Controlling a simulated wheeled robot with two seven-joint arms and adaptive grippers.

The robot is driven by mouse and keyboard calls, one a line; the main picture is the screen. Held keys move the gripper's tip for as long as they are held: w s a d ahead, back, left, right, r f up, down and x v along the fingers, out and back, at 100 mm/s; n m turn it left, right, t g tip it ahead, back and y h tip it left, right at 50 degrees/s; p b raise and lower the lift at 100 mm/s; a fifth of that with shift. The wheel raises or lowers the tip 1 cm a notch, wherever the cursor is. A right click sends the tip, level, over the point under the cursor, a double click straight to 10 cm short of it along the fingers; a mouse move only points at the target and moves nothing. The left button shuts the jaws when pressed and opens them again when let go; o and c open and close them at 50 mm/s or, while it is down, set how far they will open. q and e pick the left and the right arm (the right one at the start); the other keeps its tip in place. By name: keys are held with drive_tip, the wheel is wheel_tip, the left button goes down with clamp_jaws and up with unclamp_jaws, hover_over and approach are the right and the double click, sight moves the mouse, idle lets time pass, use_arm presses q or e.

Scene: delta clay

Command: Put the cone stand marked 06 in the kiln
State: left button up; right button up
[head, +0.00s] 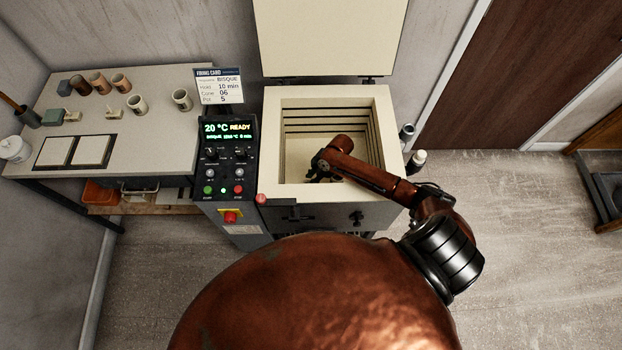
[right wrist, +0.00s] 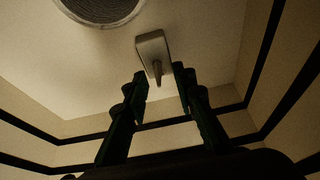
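A pale cone stand (right wrist: 151,46) with a small pointed cone on it shows in the right wrist view, inside the kiln, seemingly on its floor. No number on it can be read. My right gripper (right wrist: 160,76) is open, its fingertips apart on either side of the stand's near end. In the head view my right gripper (head: 319,174) reaches down into the open kiln (head: 274,145) and the stand is hidden. My left gripper is not in view.
The kiln's lid (head: 328,38) stands open. Its control panel (head: 224,160) reads 20 °C READY. A firing card (head: 218,86) shows cone 06. The table (head: 150,133) at left holds several cups, small blocks and two white tiles. A round dark patch (right wrist: 102,8) shows inside the kiln.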

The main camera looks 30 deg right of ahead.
drive_tip(key=p+v, duration=0.2)
drive_tip(key=v, duration=1)
drive_tip(key=shift+p, duration=0.35)
drive_tip(key=shift+r, duration=0.15)
